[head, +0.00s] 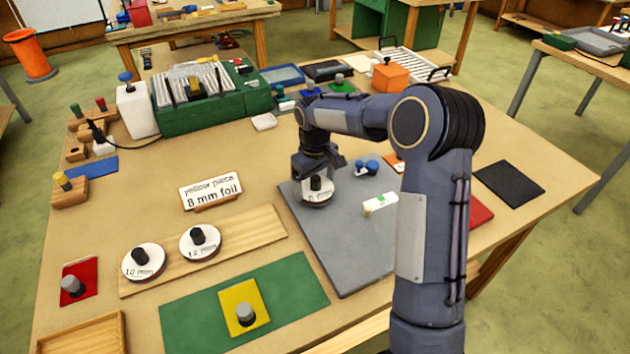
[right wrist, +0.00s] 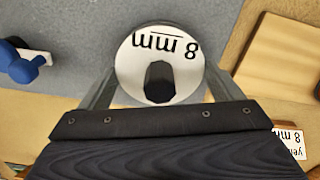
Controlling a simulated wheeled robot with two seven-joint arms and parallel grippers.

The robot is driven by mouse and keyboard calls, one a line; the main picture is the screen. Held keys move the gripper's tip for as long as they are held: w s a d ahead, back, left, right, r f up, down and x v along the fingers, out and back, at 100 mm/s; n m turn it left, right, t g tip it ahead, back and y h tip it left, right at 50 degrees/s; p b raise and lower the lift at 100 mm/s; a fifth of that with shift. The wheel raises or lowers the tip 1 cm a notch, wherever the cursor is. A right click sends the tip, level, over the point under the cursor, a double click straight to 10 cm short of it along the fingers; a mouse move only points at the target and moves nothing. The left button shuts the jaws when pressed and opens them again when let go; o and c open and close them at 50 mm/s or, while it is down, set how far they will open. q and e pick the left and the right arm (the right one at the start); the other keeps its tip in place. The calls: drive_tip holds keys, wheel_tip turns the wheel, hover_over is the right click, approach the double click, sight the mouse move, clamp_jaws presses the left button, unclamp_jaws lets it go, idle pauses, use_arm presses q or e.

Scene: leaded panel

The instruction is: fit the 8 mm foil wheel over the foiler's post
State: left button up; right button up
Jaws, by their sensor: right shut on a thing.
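The 8 mm foil wheel (head: 317,196) is a white disc with a black knob, above the grey mat (head: 345,256). My right gripper (head: 318,172) points down and is shut on it. In the right wrist view the wheel (right wrist: 190,52) sits between the two fingers, its "8 mm" label upside down. I cannot tell whether its underside touches anything. I cannot clearly make out the foiler's post. A sign (head: 210,190) reads "yellow piece 8 mm foil". My left gripper is not in view.
Two other labelled wheels, the 10 mm (head: 143,262) and another (head: 200,243), lie on a wooden board (head: 262,226). A blue item (head: 366,167) and a small white block (head: 380,205) are right of the held wheel. A yellow piece (head: 240,296) lies on a green mat (head: 190,322).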

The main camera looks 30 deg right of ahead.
sight(316, 178)
drive_tip(key=shift+f, duration=0.5)
drive_tip(key=o, duration=0.7)
drive_tip(key=shift+o, duration=0.2)
wheel_tip(316, 178, up, 8)
drive_tip(key=shift+f+b, duration=0.1)
drive_tip(key=shift+b, duration=0.45)
drive_tip(key=shift+s+r, duration=0.25)
drive_tip(key=s+r+m+t+y, duration=0.1)
drive_tip(key=s+r+t, duration=0.1)
drive_tip(key=s+r, duration=0.45)
drive_tip(key=s+a+f+m+t+y, duration=0.1)
drive_tip(key=s+a+f, duration=0.1)
drive_tip(key=s, duration=0.6)
drive_tip(key=s+a+f+m+t+y, duration=0.1)
drive_tip(key=s+a, duration=0.2)
drive_tip(key=s, duration=0.4)
drive_tip(key=s+a+f+m+t, duration=0.1)
drive_tip(key=s+a+f, duration=0.1)
drive_tip(key=s, duration=0.6)
drive_tip(key=shift+s+a+f+m+t+y, duration=0.15)
drive_tip(key=shift+s+f+m+t+y, duration=0.15)
drive_tip(key=shift+m+y, duration=0.1)
